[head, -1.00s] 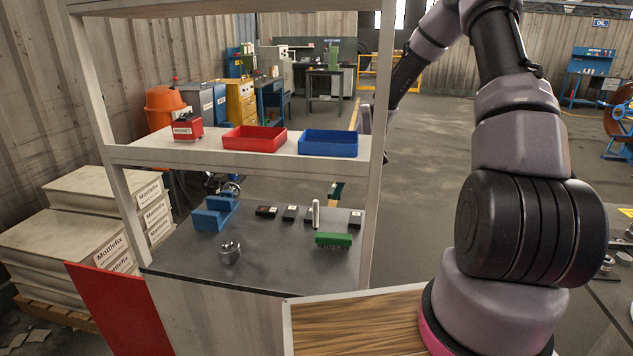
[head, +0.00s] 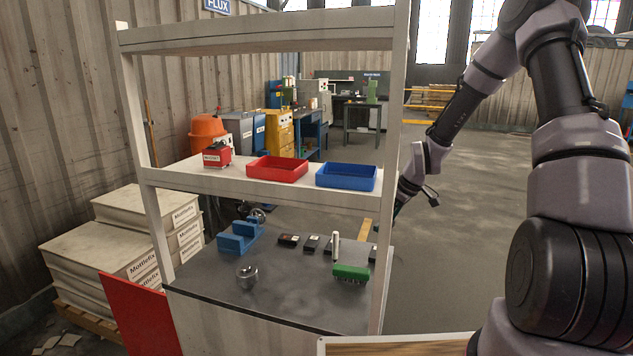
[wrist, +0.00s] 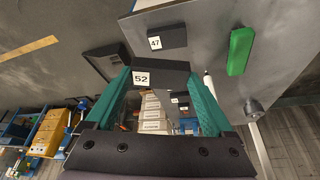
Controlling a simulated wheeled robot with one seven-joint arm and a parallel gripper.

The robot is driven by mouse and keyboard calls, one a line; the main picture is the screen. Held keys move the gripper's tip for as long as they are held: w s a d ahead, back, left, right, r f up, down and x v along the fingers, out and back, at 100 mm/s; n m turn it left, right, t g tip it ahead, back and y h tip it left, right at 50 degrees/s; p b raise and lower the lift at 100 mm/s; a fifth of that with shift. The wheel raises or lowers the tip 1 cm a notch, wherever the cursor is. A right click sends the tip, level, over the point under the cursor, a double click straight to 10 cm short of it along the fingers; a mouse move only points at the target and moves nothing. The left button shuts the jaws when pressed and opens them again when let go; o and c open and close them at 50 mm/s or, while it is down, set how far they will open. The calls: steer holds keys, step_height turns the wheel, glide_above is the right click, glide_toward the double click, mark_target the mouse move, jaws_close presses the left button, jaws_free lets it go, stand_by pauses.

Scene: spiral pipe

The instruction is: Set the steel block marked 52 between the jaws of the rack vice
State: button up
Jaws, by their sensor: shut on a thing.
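The steel block marked 52 (wrist: 160,76) is a dark block with a white number label, held across the fingertips of my gripper (wrist: 160,84) in the wrist view. The teal fingers are shut on it. In the head view my gripper (head: 399,206) is just right of the rack's right front post, partly hidden by it; the block cannot be made out there. The rack vice (head: 238,238) is blue and stands on the lower shelf at the left, well away from my gripper. The gap between its jaws looks empty in this small view.
Several dark blocks, one marked 47 (wrist: 162,38), lie on the dark lower shelf (head: 300,300). A green brush (head: 351,273), a white upright rod (head: 335,246) and a round metal piece (head: 247,277) stand there too. Red (head: 277,169) and blue (head: 346,177) trays sit above.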

steer(key=shift+d+r+m, duration=0.25)
steer(key=shift+d+m, duration=0.2)
steer(key=shift+m, duration=0.05)
steer(key=d+r+m+t+h, duration=0.25)
steer(key=d+r+m, duration=0.3)
steer(key=m, duration=0.35)
steer(key=s+f, duration=0.5)
steer(key=f, duration=0.1)
steer(key=shift+s+d+f+g+h, duration=0.25)
steer(key=shift+s+g+h, duration=0.1)
steer(key=shift+h, duration=0.1)
